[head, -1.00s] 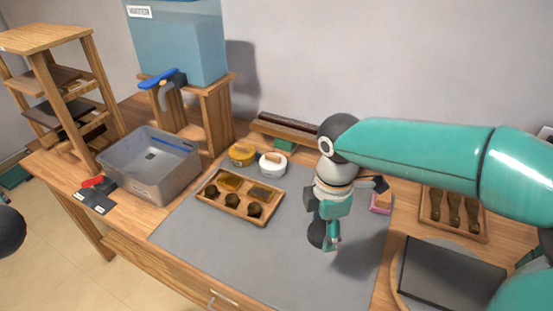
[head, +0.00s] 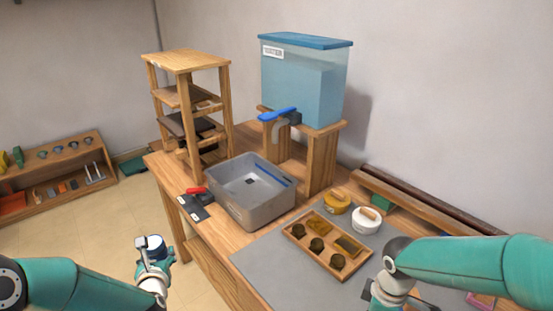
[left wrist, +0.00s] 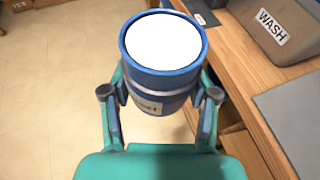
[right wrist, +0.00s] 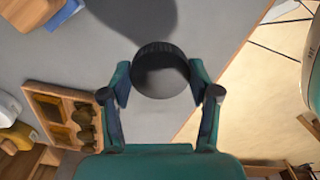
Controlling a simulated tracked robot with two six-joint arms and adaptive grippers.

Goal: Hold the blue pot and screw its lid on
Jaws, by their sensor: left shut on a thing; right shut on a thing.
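The blue pot (head: 154,247) is upright in my left gripper (head: 147,262), in front of the table's left end, over the floor. In the left wrist view the pot (left wrist: 160,85) sits between both fingers. Its rim faces the camera and its mouth is filled with plain white; no lid is on it. My right gripper (right wrist: 161,90) is shut on a round, dark lid (right wrist: 160,68) with a ridged edge, above the grey mat (right wrist: 215,30). The head view cuts off the right gripper's fingers and the lid at the bottom edge.
The grey wash basin (head: 235,208) stands near the table's left end, below the water tank (head: 305,85).

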